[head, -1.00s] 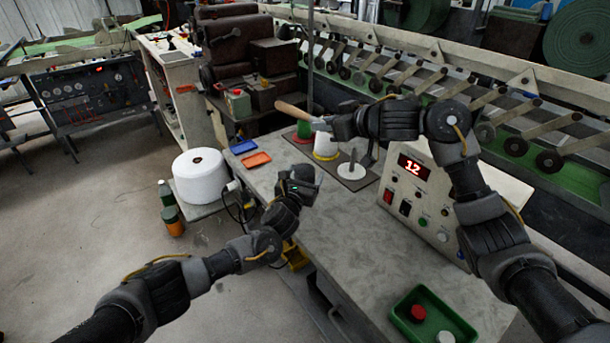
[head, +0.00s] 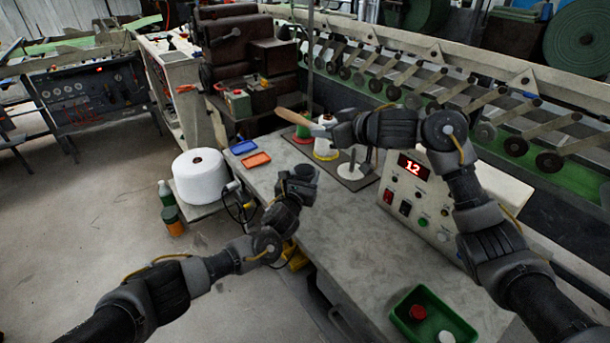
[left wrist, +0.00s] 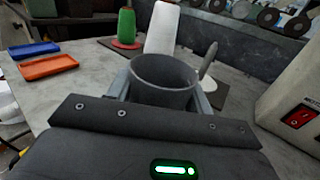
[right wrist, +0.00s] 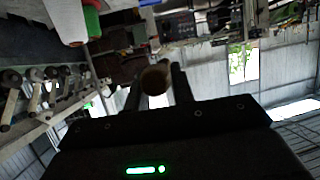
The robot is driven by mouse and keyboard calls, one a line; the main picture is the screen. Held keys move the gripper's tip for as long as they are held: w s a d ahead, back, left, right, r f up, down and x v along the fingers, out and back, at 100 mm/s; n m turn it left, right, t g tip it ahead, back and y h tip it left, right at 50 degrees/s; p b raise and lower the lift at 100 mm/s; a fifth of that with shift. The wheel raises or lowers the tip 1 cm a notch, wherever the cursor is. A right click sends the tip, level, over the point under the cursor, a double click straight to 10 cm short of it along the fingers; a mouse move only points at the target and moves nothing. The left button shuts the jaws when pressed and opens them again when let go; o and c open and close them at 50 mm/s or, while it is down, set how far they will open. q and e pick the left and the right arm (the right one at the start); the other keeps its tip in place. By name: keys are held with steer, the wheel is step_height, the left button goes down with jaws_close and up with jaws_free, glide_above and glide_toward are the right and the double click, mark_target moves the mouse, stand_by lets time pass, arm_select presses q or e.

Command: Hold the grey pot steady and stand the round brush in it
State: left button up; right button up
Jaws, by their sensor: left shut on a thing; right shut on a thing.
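The grey pot (left wrist: 162,95) is upright and open at the top in the left wrist view, and its inside looks empty. My left gripper (head: 300,184) is shut on it, one finger on each side, beside the left edge of the table in the head view. The round brush (head: 291,116) shows as a tan wooden handle lying nearly level and pointing left. My right gripper (head: 331,127) is shut on the brush, above the far part of the table. In the right wrist view the brush (right wrist: 155,78) is seen end-on between the fingers. I cannot make out its bristles.
A dark mat (head: 364,180) bears a white cone (head: 325,148), a green cone and a white disc with a grey peg (head: 352,164). Blue and orange trays (head: 257,159) lie left. A control box (head: 425,195) stands right, a green tray (head: 402,322) near. The table's middle is clear.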

step_height(320, 180, down, 11)
steer(key=shift+f, duration=0.15)
stand_by(1.1)
steer(key=o, duration=1.1)
steer(key=v, duration=1.2)
steer(key=shift+f, duration=0.1)
